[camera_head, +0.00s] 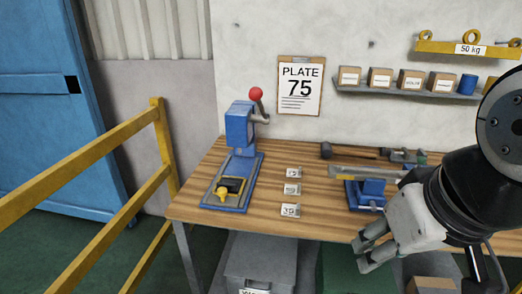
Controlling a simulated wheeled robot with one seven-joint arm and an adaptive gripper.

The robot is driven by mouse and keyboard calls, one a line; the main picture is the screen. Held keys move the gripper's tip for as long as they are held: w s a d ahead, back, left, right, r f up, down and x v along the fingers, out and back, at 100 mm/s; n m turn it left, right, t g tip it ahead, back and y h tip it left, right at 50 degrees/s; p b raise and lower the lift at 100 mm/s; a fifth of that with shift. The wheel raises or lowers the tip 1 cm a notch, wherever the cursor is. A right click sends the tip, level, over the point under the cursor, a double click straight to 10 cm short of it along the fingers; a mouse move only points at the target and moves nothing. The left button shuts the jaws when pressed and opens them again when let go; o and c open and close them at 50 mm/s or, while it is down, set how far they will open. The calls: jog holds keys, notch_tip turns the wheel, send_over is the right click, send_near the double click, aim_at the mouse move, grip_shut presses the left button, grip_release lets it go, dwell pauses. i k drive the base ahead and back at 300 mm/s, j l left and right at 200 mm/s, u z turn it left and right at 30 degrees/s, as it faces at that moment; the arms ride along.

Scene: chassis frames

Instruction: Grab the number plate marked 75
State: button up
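Three small pale metal number plates lie in a column on the wooden workbench (325,224): a far one (293,173), a middle one (292,189) and a near one (290,210). Their digits are too small to read surely, so I cannot tell which is 75. A clipboard (300,86) on the wall reads "PLATE 75". My gripper (360,256) is at the bench's front edge, right of and nearer than the plates, pointing left. Its fingers are apart, with nothing seen between them.
A blue press (239,130) with a red knob stands left of the plates. A blue vise (367,194) stands right of them, near my arm. A hammer (350,153) lies behind. A yellow railing (100,150) is at left. The bench around the plates is clear.

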aim_at(291, 172)
jog(key=i+j+z, duration=0.25)
jog(key=i+j, duration=0.15)
jog(key=i, duration=0.25)
jog(key=i+j+z, duration=0.25)
jog(key=i+j, duration=0.3)
jog(key=i, duration=0.05)
